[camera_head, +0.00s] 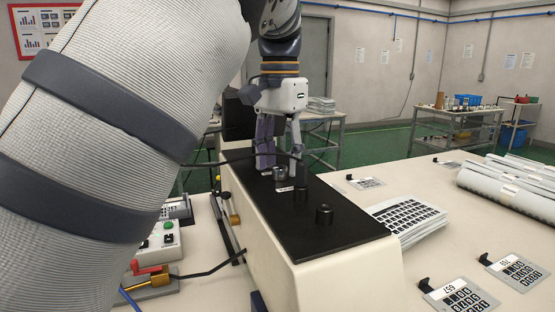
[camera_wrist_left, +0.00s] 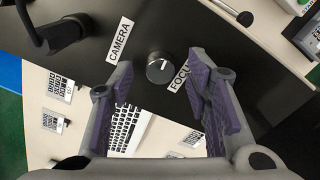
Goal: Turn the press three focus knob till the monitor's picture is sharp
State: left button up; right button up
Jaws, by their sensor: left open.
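The focus knob is a small dark round knob with a silver top and a white pointer line (camera_wrist_left: 159,68) in the left wrist view, beside a white label that reads FOCUS (camera_wrist_left: 180,76). It stands on the black top panel (camera_head: 330,238) of a cream press housing (camera_head: 345,278). My left gripper (camera_head: 280,162) is open above the panel's far part, its purple-padded fingers pointing down. In the wrist view the knob lies in the gap between the fingers (camera_wrist_left: 160,72), with no finger touching it. A monitor picture is not visible. My right gripper is not in view.
A CAMERA label (camera_wrist_left: 120,40) lies beside the focus knob, with a black arm-like fitting (camera_wrist_left: 65,33) close by. Keypad films (camera_head: 408,216) and rolls (camera_head: 508,186) lie right. A control box (camera_head: 158,243) stands left.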

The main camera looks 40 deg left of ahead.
pick_arm(q)
jog(key=shift+f, duration=0.4)
jog(key=shift+c, duration=0.3)
grip_shut()
jog(key=shift+n, duration=0.3)
jog(key=n, duration=0.3)
jog(key=shift+n, duration=2.5)
